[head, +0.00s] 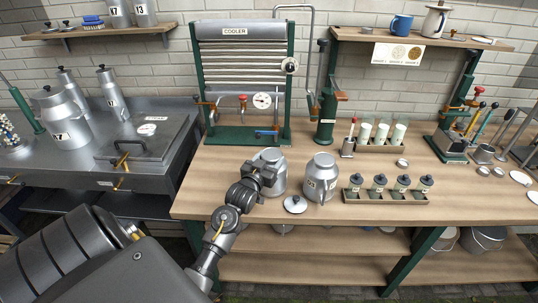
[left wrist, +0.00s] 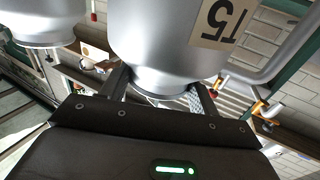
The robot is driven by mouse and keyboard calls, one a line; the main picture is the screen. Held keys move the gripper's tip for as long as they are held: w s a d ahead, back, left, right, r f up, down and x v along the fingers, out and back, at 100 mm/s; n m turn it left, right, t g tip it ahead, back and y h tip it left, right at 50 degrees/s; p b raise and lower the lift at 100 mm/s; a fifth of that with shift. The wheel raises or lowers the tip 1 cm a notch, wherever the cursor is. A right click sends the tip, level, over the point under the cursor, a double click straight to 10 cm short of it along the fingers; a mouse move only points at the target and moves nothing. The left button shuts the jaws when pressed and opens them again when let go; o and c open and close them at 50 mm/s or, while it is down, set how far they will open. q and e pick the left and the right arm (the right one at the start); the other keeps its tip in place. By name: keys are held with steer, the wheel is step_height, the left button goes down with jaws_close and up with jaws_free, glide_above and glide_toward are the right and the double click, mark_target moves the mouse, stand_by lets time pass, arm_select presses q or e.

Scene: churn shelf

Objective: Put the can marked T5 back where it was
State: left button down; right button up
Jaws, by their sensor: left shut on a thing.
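The can marked T5 (left wrist: 165,50) is a grey metal can, its label readable in the left wrist view. In the head view the same can (head: 276,165) is at the front of the wooden bench, left of a similar can (head: 322,180). My left gripper (head: 264,178) is shut on it from the front left, a finger on each side of its narrower part in the left wrist view (left wrist: 160,88). The gripper partly hides the can in the head view. I cannot tell whether its base touches the bench. My right gripper is not in view.
A loose lid (head: 295,204) lies just right of the gripper. A rack of small lidded jars (head: 385,197) stands farther right. The green-framed cooler (head: 243,85) stands behind. The left counter (head: 110,190) carries several cans, and the upper left shelf (head: 100,32) holds two.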

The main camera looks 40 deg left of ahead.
arm_select(q)
steer(key=shift+r, duration=0.15)
steer(key=c, duration=0.7)
jaws_free()
steer(key=shift+f, duration=0.2)
steer(key=o, duration=0.3)
steer(key=shift+s, duration=0.1)
steer(key=shift+r, duration=0.15)
steer(key=shift+s+d, duration=0.1)
steer(key=shift+s, duration=0.15)
steer(key=b+v, duration=0.2)
steer(key=v, duration=0.9)
steer(key=shift+s, duration=0.2)
steer(key=shift+d, duration=0.1)
